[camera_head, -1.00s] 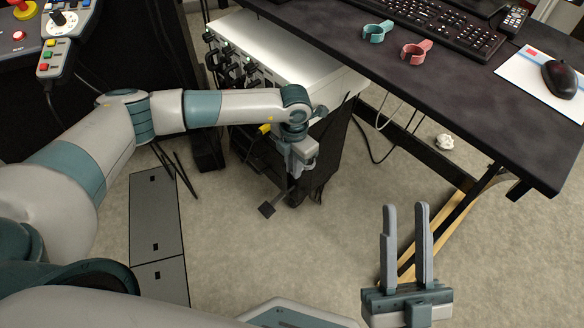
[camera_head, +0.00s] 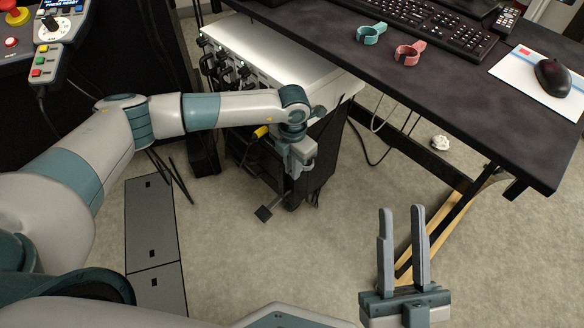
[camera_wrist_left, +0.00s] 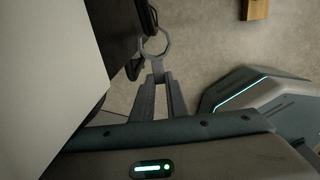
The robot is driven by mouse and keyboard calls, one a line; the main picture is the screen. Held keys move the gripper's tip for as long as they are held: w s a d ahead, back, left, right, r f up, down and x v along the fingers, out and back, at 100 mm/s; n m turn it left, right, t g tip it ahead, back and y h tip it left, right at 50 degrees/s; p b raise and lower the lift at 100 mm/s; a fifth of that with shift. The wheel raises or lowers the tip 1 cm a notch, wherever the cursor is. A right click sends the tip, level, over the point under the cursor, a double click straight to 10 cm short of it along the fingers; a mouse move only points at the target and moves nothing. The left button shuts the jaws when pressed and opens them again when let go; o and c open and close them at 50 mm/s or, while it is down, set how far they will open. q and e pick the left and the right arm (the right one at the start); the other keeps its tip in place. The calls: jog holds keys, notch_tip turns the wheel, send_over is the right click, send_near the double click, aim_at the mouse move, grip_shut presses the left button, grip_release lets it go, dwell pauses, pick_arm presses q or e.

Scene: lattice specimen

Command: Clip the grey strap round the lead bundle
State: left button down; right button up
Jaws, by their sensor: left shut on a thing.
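My left gripper (camera_head: 297,160) is low beside the dark side of the cabinet under the desk, with its tips hard to see in the head view. In the left wrist view my left gripper (camera_wrist_left: 158,78) is shut on the grey strap (camera_wrist_left: 154,60), an open ring held beyond the fingertips. A dark, cord-like piece (camera_wrist_left: 149,17), possibly the lead bundle, hangs at the ring's far edge. I cannot tell whether it is inside the ring or only beside it. My right gripper (camera_head: 402,222) is open and empty above the floor, front right.
A teal clip (camera_head: 371,34) and a pink clip (camera_head: 410,54) lie on the dark desk (camera_head: 470,110) near a keyboard (camera_head: 432,22). A white-topped instrument (camera_head: 275,45) with black plugs stands left of the desk. The carpet (camera_head: 330,240) between my grippers is clear.

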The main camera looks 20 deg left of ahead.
pick_arm(q)
jog(key=shift+w+d+b, duration=0.3)
jog(key=shift+w, duration=0.2)
dwell(0.8)
jog(key=c, duration=1.2)
grip_release()
jog(key=shift+r, duration=0.1)
jog(key=shift+r+p, duration=1.75)
jog(key=shift+r, duration=0.6)
notch_tip(320, 180, up, 8)
jog(key=p, duration=0.1)
jog(key=shift+f, duration=0.25)
